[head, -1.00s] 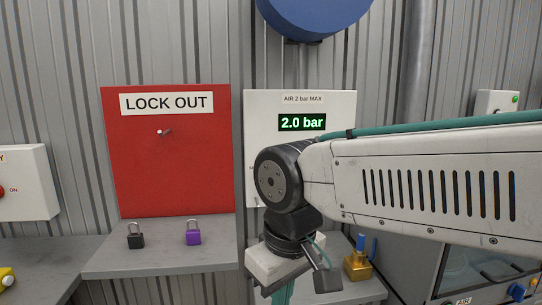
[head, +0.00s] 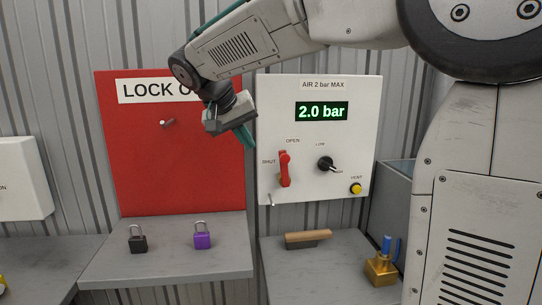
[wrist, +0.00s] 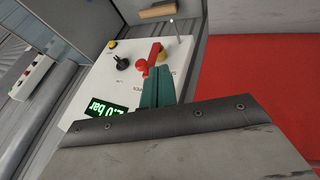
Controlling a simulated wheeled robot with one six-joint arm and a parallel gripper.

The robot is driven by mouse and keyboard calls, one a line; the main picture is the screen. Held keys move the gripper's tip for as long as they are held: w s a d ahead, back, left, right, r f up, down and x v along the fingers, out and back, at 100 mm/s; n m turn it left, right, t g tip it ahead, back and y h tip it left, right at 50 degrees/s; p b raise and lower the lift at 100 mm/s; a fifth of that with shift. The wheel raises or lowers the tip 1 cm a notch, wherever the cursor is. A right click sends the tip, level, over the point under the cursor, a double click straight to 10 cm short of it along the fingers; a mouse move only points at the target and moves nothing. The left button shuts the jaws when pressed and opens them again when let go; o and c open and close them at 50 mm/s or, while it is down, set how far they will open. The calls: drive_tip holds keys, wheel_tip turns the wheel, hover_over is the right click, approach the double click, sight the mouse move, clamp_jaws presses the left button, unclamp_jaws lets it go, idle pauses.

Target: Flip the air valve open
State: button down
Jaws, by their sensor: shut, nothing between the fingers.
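The air valve's red lever (head: 285,168) stands upright on the white air panel (head: 366,120), below the OPEN label and right of the SHUT label. In the wrist view, the lever (wrist: 154,54) shows just beyond the fingertips, partly covered by them. My gripper (head: 248,140) has teal fingers pointing down and right, up and left of the lever. Its fingers (wrist: 156,88) are together and empty in the wrist view. I cannot tell whether they touch the lever; in the head view they look apart from it.
The panel has a 2.0 bar display (head: 321,111), a black knob (head: 325,163) and a yellow vent button (head: 356,189). A red lock-out board (head: 150,185) is left. Two padlocks, black (head: 138,240) and purple (head: 202,237), a wood-handled tool (head: 308,238) and a brass piece (head: 381,268) sit on shelves below.

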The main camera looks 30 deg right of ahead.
drive_tip(key=w+d+f, duration=0.3)
drive_tip(key=d+f, duration=0.3)
drive_tip(key=d, duration=0.3)
drive_tip(key=shift+w+d+f+m+h, duration=0.15)
drive_tip(key=shift+w+f+m+h, duration=0.15)
drive_tip(key=shift+w+m, duration=0.1)
